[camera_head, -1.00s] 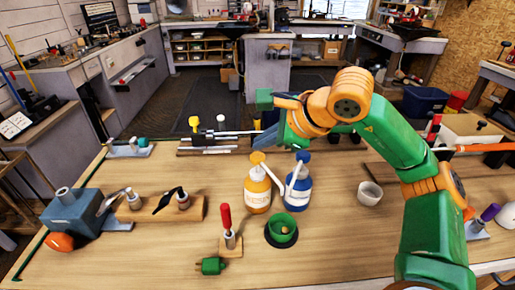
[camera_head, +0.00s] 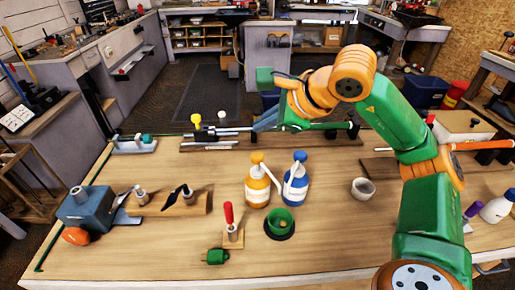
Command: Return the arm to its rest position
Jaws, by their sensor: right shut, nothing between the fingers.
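My right arm comes in from the right and arches over the bench. Its gripper (camera_head: 265,123) points left above the bench's far edge, beyond the two pump bottles. The fingers appear shut with nothing held, and they overlap the dark rods at the back in this view, so contact there is hard to judge. The wooden bench (camera_head: 330,235) lies below the arm. My left arm and gripper are not in view.
An orange pump bottle (camera_head: 257,190) and a blue one (camera_head: 296,187) stand mid-bench. Near them are a green cup (camera_head: 279,222), a red-handled clamp (camera_head: 230,217) and a grey cup (camera_head: 363,188). A blue vise (camera_head: 86,208) sits left. The front middle-right is clear.

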